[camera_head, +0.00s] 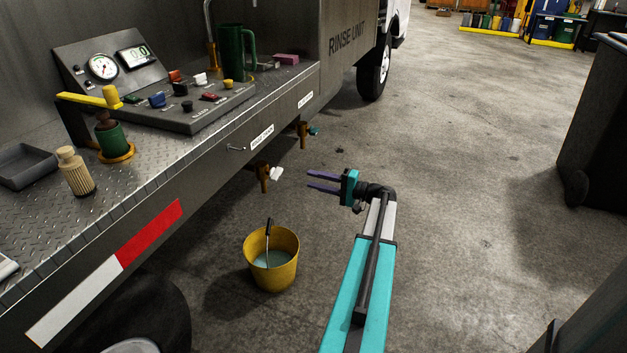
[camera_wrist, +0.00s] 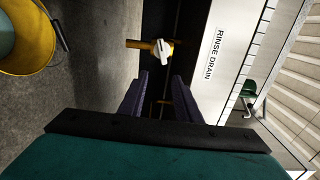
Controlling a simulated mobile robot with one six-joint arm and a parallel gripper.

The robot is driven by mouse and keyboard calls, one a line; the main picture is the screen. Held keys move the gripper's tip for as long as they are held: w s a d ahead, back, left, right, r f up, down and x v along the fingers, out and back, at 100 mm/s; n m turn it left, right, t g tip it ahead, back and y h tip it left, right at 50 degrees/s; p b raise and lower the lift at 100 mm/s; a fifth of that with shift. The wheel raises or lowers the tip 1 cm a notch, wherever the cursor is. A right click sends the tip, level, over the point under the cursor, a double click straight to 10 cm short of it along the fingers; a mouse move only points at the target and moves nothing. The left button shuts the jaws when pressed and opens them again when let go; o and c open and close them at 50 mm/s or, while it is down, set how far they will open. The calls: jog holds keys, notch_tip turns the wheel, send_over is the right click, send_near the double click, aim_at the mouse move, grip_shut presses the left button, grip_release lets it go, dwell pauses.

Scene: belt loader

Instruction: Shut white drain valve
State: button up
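The white drain valve has a white handle (camera_head: 276,174) on a brass body (camera_head: 263,173) hanging under the truck's deck edge. In the wrist view the white handle (camera_wrist: 161,51) sits on a brass spout (camera_wrist: 138,44), near a label reading RINSE DRAIN (camera_wrist: 214,55). My gripper (camera_head: 310,180) is to the right of the handle, apart from it. Its two purple fingers are spread with nothing between them. In the wrist view the handle lies ahead of the gap between the fingertips (camera_wrist: 160,76). The handle looks slanted across the spout; whether the valve is open is not clear.
A yellow bucket (camera_head: 275,277) holding liquid stands on the floor below the valve. The metal deck (camera_head: 150,185) overhangs on the left. Open concrete floor lies to the right.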

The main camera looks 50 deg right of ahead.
aim_at(280, 174)
jog(key=o, duration=0.9)
jog(key=a+m, duration=0.1)
jog(key=m, duration=0.3)
jog(key=m+b, duration=0.1)
jog(key=m, duration=0.4)
jog(key=a+m+b, duration=0.1)
jog(key=m, duration=0.4)
jog(key=shift+s+a+r, duration=0.1)
jog(key=shift+a+r, duration=0.15)
jog(key=shift+a, duration=0.1)
jog(key=shift+w, duration=0.2)
jog(key=b+x, duration=0.2)
jog(key=x, duration=1.1)
jog(key=shift+w+r, duration=0.1)
jog(key=shift+w, duration=0.1)
jog(key=c, duration=1)
